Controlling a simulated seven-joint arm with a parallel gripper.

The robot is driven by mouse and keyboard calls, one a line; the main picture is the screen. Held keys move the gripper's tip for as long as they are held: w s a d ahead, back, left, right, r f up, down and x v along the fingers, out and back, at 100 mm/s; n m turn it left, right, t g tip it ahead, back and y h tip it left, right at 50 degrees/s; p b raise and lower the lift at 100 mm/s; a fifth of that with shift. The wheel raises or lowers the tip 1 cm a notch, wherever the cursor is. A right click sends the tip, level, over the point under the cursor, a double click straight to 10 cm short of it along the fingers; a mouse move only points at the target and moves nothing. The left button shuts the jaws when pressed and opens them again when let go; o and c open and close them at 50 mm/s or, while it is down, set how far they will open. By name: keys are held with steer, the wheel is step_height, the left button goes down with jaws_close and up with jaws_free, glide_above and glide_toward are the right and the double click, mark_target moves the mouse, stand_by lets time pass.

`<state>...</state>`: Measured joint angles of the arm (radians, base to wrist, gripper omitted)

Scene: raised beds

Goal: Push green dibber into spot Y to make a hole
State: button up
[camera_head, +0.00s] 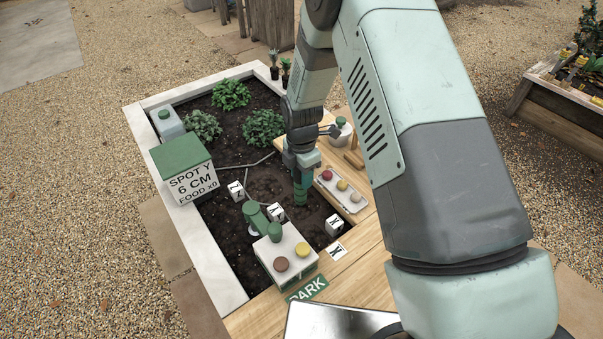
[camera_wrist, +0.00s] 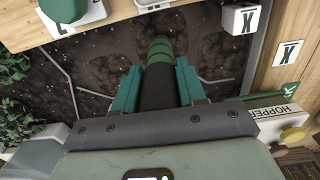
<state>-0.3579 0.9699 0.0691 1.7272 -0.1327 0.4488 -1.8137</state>
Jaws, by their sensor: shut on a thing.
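My gripper (camera_head: 301,172) is over the dark soil and shut on the green dibber (camera_head: 300,194), which points down. In the wrist view, the dibber's black shaft and green banded lower part (camera_wrist: 160,48) show between my teal fingers (camera_wrist: 157,88). Whether its tip touches the soil, I cannot tell. The white Y cube (camera_head: 276,212) stands on the soil just left of and nearer than the dibber. The sign (camera_head: 190,183) reads "SPOT Y 6 CM FOOD X0". No hole is visible near the dibber; its tip hides the soil there.
The Z cube (camera_head: 237,191) stands left and the X cube (camera_head: 334,226) right. A hopper box (camera_head: 286,262) with brown and yellow knobs sits at the near edge. A tray (camera_head: 341,191) of coloured balls lies on the right wooden ledge. Leafy plants (camera_head: 264,128) grow at the back.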

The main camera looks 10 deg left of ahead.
steer(key=shift+f, duration=1.05)
stand_by(1.9)
steer(key=shift+f, duration=1.35)
jaws_close()
stand_by(1.5)
steer(key=shift+f, duration=0.65)
